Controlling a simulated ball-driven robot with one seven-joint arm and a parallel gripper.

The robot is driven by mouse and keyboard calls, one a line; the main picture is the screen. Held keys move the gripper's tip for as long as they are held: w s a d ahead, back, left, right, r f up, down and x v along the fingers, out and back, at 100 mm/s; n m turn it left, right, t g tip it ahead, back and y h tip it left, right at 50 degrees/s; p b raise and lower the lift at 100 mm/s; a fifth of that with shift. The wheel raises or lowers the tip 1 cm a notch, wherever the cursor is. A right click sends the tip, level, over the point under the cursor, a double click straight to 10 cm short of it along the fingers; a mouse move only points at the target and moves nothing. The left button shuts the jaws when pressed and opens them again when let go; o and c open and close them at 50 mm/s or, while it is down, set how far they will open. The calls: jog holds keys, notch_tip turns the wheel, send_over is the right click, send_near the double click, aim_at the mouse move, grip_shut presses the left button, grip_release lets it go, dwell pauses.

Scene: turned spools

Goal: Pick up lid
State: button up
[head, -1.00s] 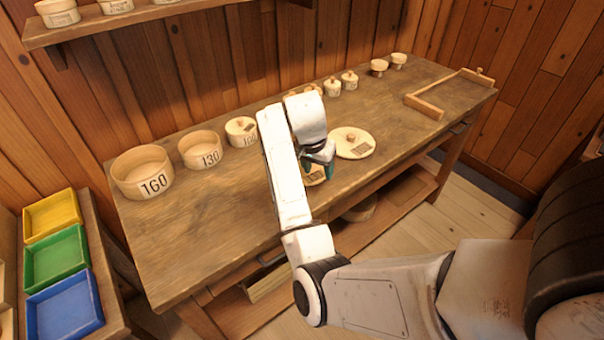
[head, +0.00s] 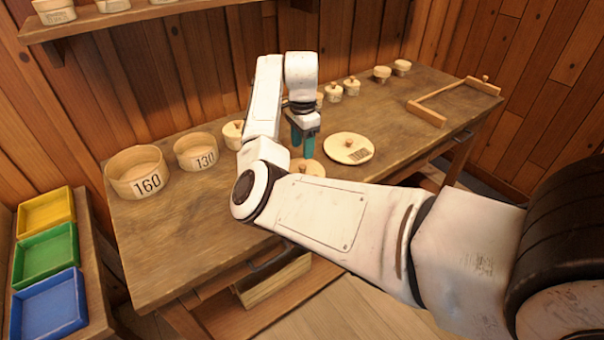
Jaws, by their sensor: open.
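Two flat round wooden lids lie on the workbench. The larger one (head: 349,148), with a small knob and a dark label, lies right of my gripper. The nearer lid (head: 308,169) is partly hidden behind my forearm. My gripper (head: 303,152) points down with its green fingers just over the far part of this nearer lid. The fingers look apart and hold nothing that I can see. Whether they touch the lid or its knob cannot be told from this view.
Open round boxes marked 160 (head: 138,172) and 130 (head: 196,151) stand on the bench (head: 190,215) at left. Small lidded boxes (head: 351,86) line the back. A wooden frame (head: 426,113) lies at right. Coloured trays (head: 45,254) sit lower left.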

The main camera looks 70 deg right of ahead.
aim_at(302, 165)
jog(key=shift+s+a+f+p, duration=0.1)
jog(key=shift+f+p, duration=0.1)
jog(key=shift+f, duration=0.85)
jog(key=shift+a+f+p, duration=0.1)
jog(key=shift+f+p, duration=0.05)
jog(key=shift+f, duration=0.85)
jog(key=shift+s+a+f+p, duration=0.1)
jog(key=shift+f+p, duration=0.1)
jog(key=shift+f, duration=0.85)
jog(key=shift+w, duration=0.1)
grip_shut()
